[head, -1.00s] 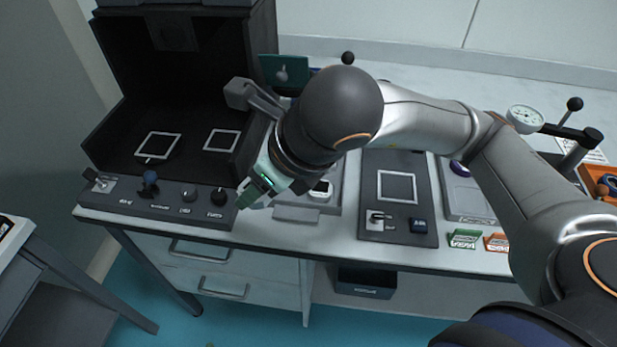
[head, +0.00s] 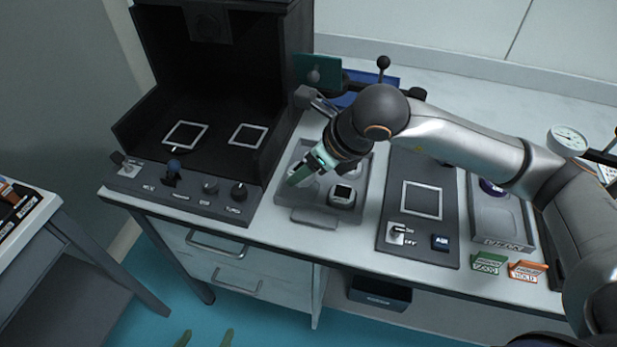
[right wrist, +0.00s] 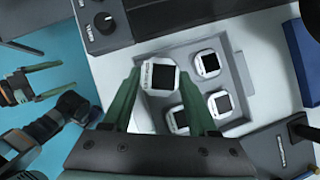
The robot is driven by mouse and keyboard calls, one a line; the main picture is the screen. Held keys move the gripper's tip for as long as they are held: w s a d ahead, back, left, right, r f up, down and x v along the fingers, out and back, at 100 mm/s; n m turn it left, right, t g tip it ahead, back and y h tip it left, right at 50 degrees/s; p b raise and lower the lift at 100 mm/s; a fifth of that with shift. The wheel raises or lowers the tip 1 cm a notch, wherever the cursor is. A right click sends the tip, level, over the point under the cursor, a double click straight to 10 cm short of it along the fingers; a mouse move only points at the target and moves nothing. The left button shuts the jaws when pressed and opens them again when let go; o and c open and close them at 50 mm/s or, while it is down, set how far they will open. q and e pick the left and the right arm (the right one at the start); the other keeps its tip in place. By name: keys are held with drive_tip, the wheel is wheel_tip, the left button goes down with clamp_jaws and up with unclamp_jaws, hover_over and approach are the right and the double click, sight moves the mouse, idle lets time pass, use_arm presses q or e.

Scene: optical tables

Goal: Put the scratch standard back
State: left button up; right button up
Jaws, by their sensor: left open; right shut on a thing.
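My right gripper (head: 303,174) is over the left part of a grey tray (head: 315,218), its arm coming in from the right. In the right wrist view its green fingers (right wrist: 164,100) are shut on a white block with a dark square face (right wrist: 160,76), apparently the scratch standard. Its label is too small to read. I cannot tell whether the block touches the tray. Several similar white blocks (right wrist: 207,65) stand in the tray, one visible in the head view (head: 342,194). My left gripper (head: 205,339) is open and empty, its green fingertips showing at the bottom edge.
A dark open-fronted box with a knob panel (head: 180,190) stands left of the tray. Right of the tray are a dark switch plate (head: 420,235), another grey tray (head: 500,220), and green (head: 488,264) and orange (head: 527,271) signs. Blue bins (head: 365,86) are behind.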

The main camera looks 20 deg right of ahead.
drive_tip(key=shift+w+d+f, duration=0.25)
drive_tip(key=shift+w+f, duration=0.15)
drive_tip(key=shift+f, duration=0.2)
drive_tip(key=f, duration=0.3)
drive_tip(key=shift+w+d+f, duration=0.1)
drive_tip(key=shift+w+d, duration=0.1)
drive_tip(key=shift+w, duration=0.1)
drive_tip(key=shift+f, duration=0.25)
use_arm(q)
drive_tip(key=shift+w+r, duration=0.2)
drive_tip(key=shift+w, duration=0.1)
